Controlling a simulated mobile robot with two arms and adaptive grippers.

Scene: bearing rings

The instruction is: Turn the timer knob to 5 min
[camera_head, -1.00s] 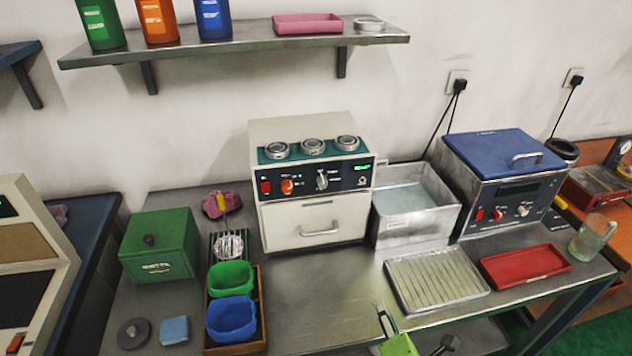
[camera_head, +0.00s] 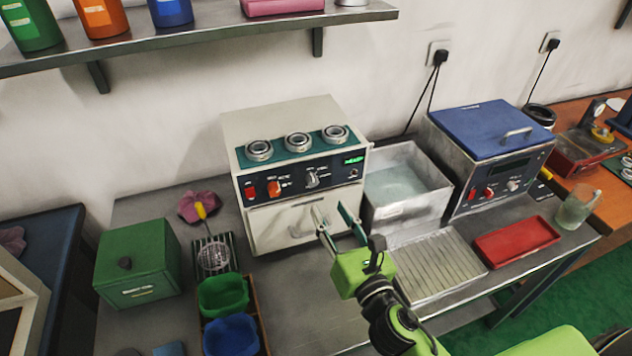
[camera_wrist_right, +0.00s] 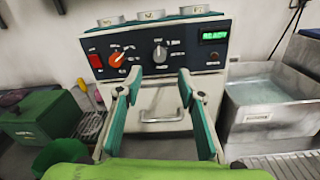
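The cream machine (camera_head: 262,222) stands on the bench with a dark control panel. The panel carries a red switch (camera_head: 249,192), an orange knob (camera_head: 273,188), a silver knob (camera_head: 311,178) and a lit green display (camera_head: 354,160). In the right wrist view the orange knob (camera_wrist_right: 117,59) and silver knob (camera_wrist_right: 160,53) both show; the display reads READY. The labels are too small to tell which is the timer. My right gripper (camera_head: 336,220) is open and empty, in front of the drawer handle and below the knobs, apart from them. My left gripper is not in view.
Bearing rings (camera_head: 298,142) sit on top of the machine. A metal basin (camera_head: 405,215) and a blue-lidded unit with its own knobs (camera_head: 455,190) stand right. A ribbed tray (camera_head: 435,265) and red tray (camera_head: 515,241) lie in front. A green box (camera_head: 138,262) and bins stand left.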

